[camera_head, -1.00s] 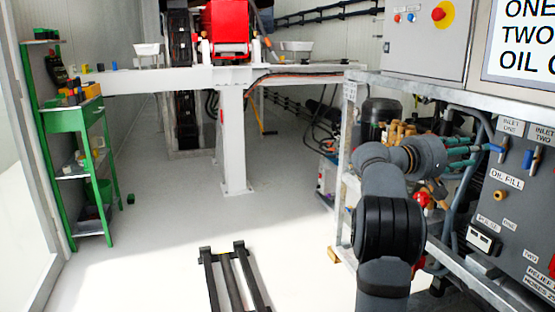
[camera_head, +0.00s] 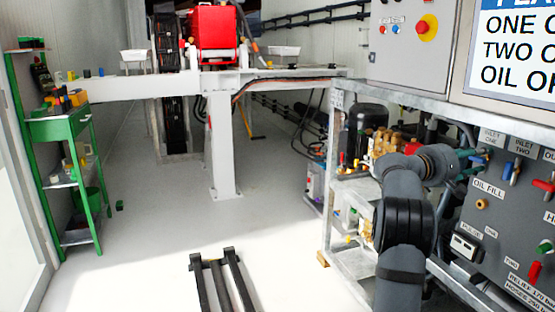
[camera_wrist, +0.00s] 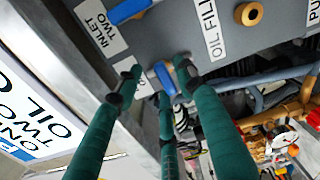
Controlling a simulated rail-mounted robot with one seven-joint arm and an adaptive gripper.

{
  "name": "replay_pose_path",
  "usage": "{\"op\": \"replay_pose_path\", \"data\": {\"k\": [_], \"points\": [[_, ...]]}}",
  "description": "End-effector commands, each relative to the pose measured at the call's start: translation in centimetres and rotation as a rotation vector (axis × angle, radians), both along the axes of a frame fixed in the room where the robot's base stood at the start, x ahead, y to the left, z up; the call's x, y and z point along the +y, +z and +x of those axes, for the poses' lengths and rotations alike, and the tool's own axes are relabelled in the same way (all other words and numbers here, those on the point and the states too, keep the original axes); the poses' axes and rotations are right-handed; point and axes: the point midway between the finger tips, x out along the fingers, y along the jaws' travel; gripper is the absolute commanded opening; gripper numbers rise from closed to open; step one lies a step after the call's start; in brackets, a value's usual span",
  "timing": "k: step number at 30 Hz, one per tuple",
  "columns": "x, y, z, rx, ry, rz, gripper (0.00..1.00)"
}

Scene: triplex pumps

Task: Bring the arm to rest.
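My arm (camera_head: 405,225) reaches up and right toward the grey pump panel. My gripper (camera_head: 470,158) is at the panel's upper left, beside the inlet one label (camera_head: 492,136). In the wrist view, the three green fingers of my gripper (camera_wrist: 158,78) are spread apart, with a blue valve handle (camera_wrist: 163,80) showing between their tips. I cannot tell whether a fingertip touches it. The inlet two label (camera_wrist: 100,25) and its blue handle (camera_wrist: 130,10) are just beside. A finger partly covers the label near the held-off handle.
A metal frame (camera_head: 330,215) with pump parts and hoses stands close left of my arm. A control box (camera_head: 415,40) and a sign (camera_head: 515,55) are above. A green shelf (camera_head: 62,128) stands far left. The middle floor is clear except a dark rail stand (camera_head: 222,282).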

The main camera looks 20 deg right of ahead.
Motion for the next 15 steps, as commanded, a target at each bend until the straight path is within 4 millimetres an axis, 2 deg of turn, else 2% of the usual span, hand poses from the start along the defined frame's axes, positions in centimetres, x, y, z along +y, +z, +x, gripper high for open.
{"op": "replay_pose_path", "data": {"k": [1,9,15], "points": [[-0.02,0.78,0.06,0.059,0.001,0.002,0.39],[-0.03,0.79,0.23,0.364,0.0,0.003,0.39],[-0.04,0.53,0.31,0.523,-0.001,0.002,0.39]]}}
